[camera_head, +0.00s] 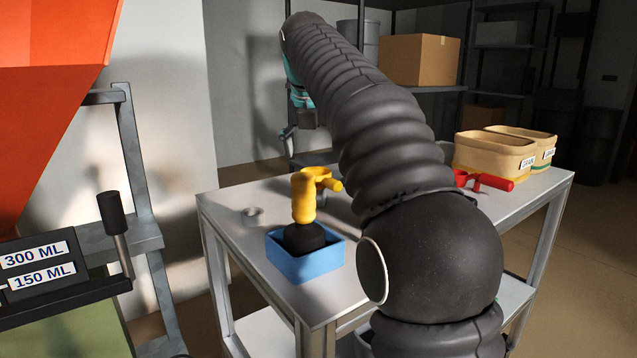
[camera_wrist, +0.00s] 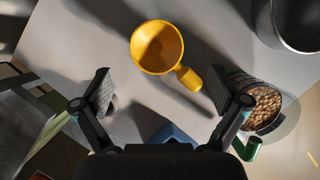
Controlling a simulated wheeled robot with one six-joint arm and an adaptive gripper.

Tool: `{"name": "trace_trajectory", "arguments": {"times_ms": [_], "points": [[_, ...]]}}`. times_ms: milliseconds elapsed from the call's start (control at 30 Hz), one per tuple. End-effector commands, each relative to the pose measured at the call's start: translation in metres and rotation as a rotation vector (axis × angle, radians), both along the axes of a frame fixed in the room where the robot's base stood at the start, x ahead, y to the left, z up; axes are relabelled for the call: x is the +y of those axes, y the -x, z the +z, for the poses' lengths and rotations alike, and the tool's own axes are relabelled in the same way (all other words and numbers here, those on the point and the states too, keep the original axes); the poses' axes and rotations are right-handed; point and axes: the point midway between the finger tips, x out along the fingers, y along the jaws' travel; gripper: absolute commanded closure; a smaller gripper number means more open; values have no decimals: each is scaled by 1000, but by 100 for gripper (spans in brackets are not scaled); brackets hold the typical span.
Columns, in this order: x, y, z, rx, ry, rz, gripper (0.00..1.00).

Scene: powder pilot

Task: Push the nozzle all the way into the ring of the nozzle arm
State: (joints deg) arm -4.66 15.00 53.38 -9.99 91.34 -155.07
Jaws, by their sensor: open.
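My gripper (camera_wrist: 158,88) is open in the wrist view, with nothing between its fingers. In the head view the gripper (camera_head: 300,112) hangs above the table at the far end of my arm, partly hidden by the arm.
A yellow scoop (camera_wrist: 157,47) lies on the table (camera_head: 228,205). A blue box (camera_head: 305,265) holds a yellow-handled black object. A red scoop (camera_head: 488,181) and tan bins (camera_head: 490,152) are at right. The orange hopper (camera_head: 45,110) and lever (camera_head: 112,215) are at left.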

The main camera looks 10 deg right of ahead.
Motion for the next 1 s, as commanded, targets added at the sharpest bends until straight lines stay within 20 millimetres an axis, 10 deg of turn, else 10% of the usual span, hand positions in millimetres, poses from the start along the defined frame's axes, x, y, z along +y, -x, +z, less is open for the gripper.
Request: {"name": "trace_trajectory", "arguments": {"times_ms": [867,1000], "points": [[-4,-20,-57,0,-1,-4,3],[-4,-20,-57,0,-1,-4,38]]}}
